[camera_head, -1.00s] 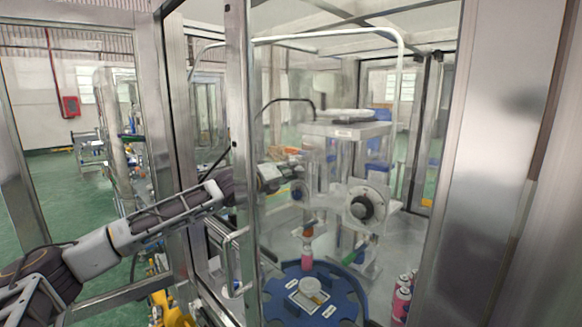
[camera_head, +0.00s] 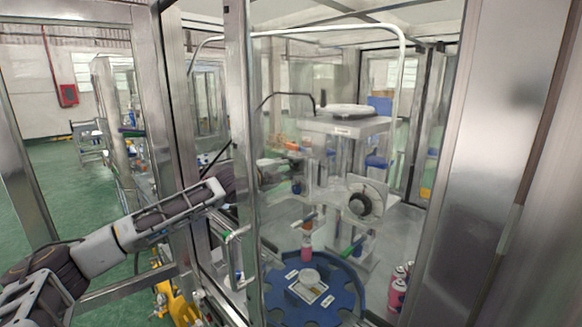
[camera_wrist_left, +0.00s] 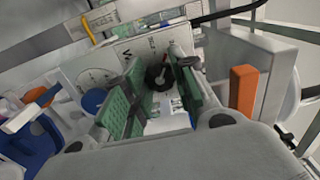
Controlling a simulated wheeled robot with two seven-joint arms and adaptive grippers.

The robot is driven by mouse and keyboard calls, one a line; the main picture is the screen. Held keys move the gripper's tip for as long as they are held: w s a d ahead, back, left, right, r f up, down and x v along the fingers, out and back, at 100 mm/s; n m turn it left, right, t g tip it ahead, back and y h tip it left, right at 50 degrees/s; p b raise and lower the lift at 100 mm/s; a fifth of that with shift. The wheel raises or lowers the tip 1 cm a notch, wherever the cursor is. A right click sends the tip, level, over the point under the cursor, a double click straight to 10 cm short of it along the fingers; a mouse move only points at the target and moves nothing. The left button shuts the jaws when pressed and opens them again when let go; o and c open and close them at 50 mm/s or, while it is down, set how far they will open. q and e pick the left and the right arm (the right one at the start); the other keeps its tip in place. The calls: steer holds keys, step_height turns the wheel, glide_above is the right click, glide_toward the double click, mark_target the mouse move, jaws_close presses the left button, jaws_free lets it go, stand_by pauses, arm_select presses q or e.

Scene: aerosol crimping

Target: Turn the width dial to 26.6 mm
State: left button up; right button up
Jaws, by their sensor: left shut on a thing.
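The width dial (camera_wrist_left: 158,76) shows in the left wrist view as a black knob with a red pointer, on a white plate with partly hidden lettering that begins with W. My left gripper (camera_wrist_left: 158,103) has its green-padded fingers on either side of the dial, shut on it. The dial's exact setting is too small to read. In the head view, my left arm reaches in from the left, and the gripper (camera_head: 278,172) is behind the clear panel, blurred at the machine's left side; the dial cannot be made out there. My right gripper is not in view.
Another black knob (camera_head: 360,204) sits on the machine's front plate. Metal frame posts (camera_head: 240,150) stand close to my left arm. An orange block (camera_wrist_left: 243,90) is right of the gripper.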

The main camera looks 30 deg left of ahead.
arm_select(q)
steer(key=n, duration=0.6)
steer(key=shift+f+n, duration=0.1)
steer(key=shift+n, duration=0.2)
stand_by(0.4)
steer(key=o, duration=1.1)
steer(key=shift+c, duration=0.2)
steer(key=shift+s+a, duration=0.15)
steer(key=shift+s, duration=0.05)
steer(key=v, duration=0.7)
stand_by(0.7)
